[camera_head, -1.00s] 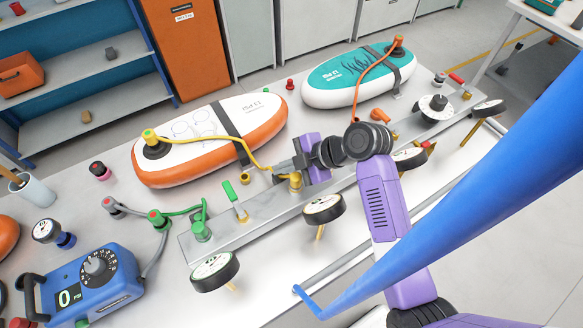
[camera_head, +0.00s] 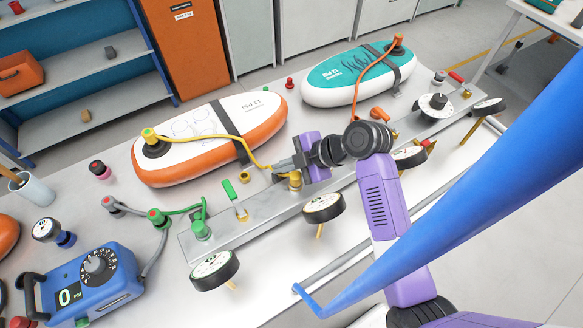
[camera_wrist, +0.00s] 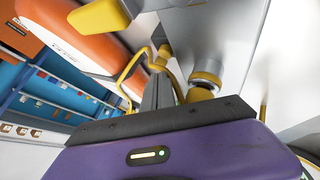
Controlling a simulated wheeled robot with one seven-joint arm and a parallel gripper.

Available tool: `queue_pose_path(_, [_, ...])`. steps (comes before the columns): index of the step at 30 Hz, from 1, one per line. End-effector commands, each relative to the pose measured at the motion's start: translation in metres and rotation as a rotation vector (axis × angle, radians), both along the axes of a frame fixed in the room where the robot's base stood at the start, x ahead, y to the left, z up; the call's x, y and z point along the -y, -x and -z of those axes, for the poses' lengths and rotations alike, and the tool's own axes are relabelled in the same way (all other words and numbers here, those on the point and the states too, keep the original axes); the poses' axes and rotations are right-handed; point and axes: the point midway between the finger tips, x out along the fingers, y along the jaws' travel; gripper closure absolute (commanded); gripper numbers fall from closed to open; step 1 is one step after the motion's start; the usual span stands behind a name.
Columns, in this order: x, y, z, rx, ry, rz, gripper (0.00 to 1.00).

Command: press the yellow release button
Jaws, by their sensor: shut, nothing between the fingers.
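My gripper (camera_head: 280,166) is shut and empty, held over the metal manifold rail (camera_head: 262,217) beside the yellow fitting (camera_head: 295,183). In the wrist view the dark fingers (camera_wrist: 158,88) are together, with a yellow-ringed fitting (camera_wrist: 206,76) just to their right and a yellow hose end (camera_wrist: 161,56) close to their tips. I cannot tell which yellow part is the release button, or whether the fingers touch any of them. A yellow handle (camera_wrist: 100,18) shows at the wrist view's top left. The yellow hose (camera_head: 222,137) runs to the orange-edged board (camera_head: 190,165).
A blue pump unit (camera_head: 95,285) is at lower left. A teal board (camera_head: 350,75) lies behind. A blue bar crosses the right foreground.

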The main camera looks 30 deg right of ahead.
Motion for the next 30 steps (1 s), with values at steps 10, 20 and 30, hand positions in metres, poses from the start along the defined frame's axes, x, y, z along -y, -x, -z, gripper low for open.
queue_pose_path(10, [0.0, 0.0, 0.004, 0.0, 0.0, 0.0, 1.0])
queue_pose_path(20, [0.009, -0.004, 0.015, 0.0, -0.001, 0.001, 1.0])
queue_pose_path(30, [0.012, -0.005, 0.017, 0.0, 0.0, 0.0, 1.0])
